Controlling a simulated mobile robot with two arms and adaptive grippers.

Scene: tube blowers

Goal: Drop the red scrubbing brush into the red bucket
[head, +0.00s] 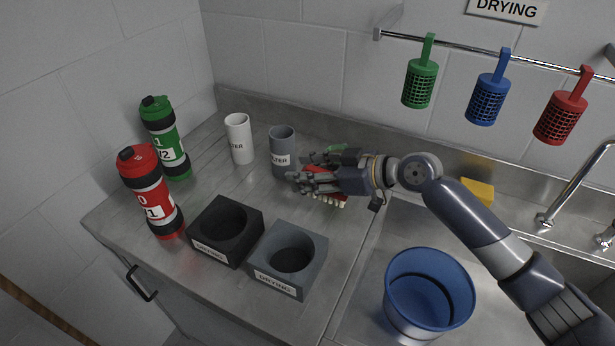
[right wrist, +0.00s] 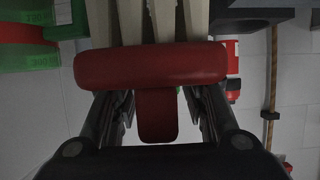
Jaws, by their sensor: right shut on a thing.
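My right gripper (head: 299,178) is over the counter left of the sink and is shut on the red scrubbing brush (head: 322,194). The gripper covers much of the brush; its pale bristles show below it. In the right wrist view the brush (right wrist: 155,66) lies across the fingers, its short red stem between them and its pale bristles pointing to the top of the picture. No red bucket shows; the open bucket (head: 398,318) in the sink area is blue. My left gripper is not in view.
Grey and black holders (head: 318,244), white and grey cups (head: 239,138), and red and green bottles (head: 150,191) stand left. Green, blue and red baskets (head: 561,118) hang from a rail. A tap (head: 577,185) is right.

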